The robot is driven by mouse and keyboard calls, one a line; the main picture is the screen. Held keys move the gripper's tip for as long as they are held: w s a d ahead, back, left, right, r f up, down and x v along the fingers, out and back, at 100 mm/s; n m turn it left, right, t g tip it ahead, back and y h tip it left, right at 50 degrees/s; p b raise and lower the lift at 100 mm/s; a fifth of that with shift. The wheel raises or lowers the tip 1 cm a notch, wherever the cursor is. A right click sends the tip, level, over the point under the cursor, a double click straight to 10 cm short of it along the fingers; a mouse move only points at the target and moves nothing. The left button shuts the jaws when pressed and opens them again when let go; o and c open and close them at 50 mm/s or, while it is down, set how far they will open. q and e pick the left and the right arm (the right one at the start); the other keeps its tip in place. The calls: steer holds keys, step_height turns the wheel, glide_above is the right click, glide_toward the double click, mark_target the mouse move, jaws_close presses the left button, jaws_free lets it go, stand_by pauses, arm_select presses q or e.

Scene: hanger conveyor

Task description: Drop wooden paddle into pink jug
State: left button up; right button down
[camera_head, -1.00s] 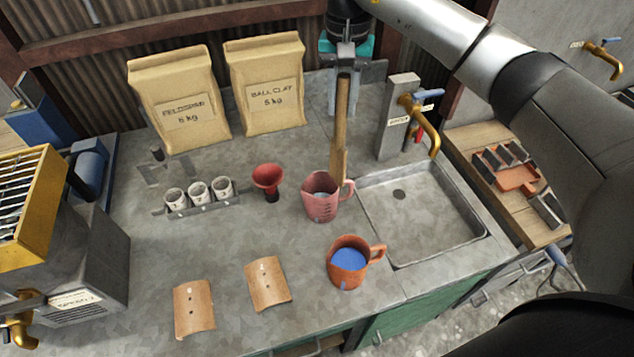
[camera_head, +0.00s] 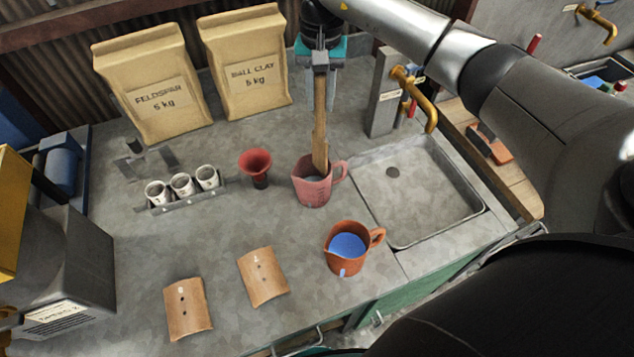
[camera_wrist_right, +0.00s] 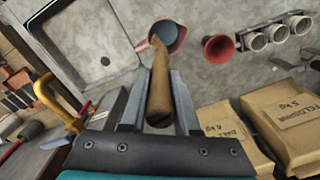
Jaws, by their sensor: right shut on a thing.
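The wooden paddle (camera_head: 320,125) hangs upright from my right gripper (camera_head: 321,65), which is shut on its upper end. The paddle's lower end overlaps the mouth of the pink jug (camera_head: 312,190), which stands on the grey counter left of the sink. In the right wrist view, the paddle (camera_wrist_right: 159,85) runs from between the fingers (camera_wrist_right: 160,105) toward the pink jug (camera_wrist_right: 172,28), its far end at the jug's rim. How deep the paddle's tip sits in the jug is hard to tell. My left gripper is not in view.
An orange jug with blue contents (camera_head: 345,255) stands in front of the pink jug. A red funnel (camera_head: 256,165) and a rack of small cups (camera_head: 182,207) are to the left. The sink (camera_head: 420,200) and gold tap (camera_head: 425,105) are to the right. Paper bags (camera_head: 150,85) stand behind.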

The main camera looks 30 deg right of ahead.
mark_target(320, 117)
steer(key=shift+f+b, duration=1.3)
steer(key=shift+f, duration=1.3)
steer(key=c, duration=0.6)
jaws_free()
steer(key=shift+r, duration=0.1)
step_height(320, 117, up, 15)
steer(key=shift+r+b, duration=0.1)
steer(key=shift+b, duration=0.5)
